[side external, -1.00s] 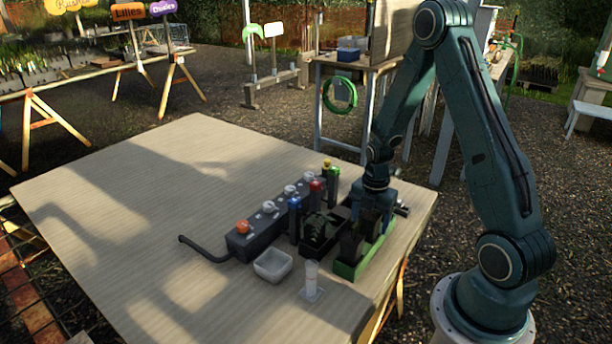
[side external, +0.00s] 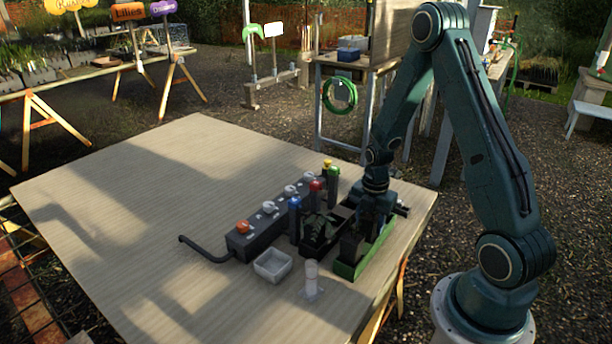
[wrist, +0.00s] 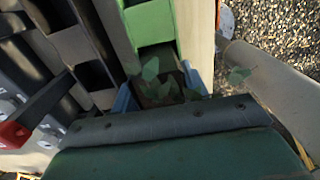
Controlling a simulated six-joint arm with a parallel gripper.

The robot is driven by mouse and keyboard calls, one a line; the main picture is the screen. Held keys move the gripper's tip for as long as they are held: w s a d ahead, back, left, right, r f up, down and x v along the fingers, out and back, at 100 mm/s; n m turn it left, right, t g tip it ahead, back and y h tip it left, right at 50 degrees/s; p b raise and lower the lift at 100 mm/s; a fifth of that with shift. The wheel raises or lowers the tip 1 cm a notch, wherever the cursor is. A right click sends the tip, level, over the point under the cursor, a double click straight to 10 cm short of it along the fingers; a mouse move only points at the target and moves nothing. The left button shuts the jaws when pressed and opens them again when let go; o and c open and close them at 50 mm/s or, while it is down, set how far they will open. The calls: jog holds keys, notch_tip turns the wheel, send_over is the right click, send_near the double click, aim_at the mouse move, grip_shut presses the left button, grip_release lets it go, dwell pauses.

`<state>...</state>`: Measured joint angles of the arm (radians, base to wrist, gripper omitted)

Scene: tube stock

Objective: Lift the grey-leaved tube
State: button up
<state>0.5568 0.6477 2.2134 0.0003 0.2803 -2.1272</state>
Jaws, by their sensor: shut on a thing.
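The grey-leaved tube (wrist: 162,90) shows in the wrist view as a dark square opening with grey-green leaves. My gripper (wrist: 160,96) is shut on it, with one blue finger on each side. In the side external view my gripper (side external: 370,222) points down at the green rack (side external: 346,270), and the tube is mostly hidden in shadow and behind the fingers. The green rack also shows in the wrist view (wrist: 150,22), just beyond the tube. I cannot tell whether the tube is clear of the rack.
A dark strip with coloured knobs (side external: 242,246) lies left of the racks. A black tray with a leafy plant (side external: 318,232) stands beside the green rack. A white dish (side external: 272,265) and a clear cylinder (side external: 311,275) stand in front. The table's left side is clear.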

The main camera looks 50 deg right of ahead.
jog(key=shift+r, duration=0.15)
notch_tip(320, 180, up, 20)
dwell(0.9)
jog(key=shift+w+f, duration=0.1)
jog(key=shift+f, duration=0.15)
dwell(0.4)
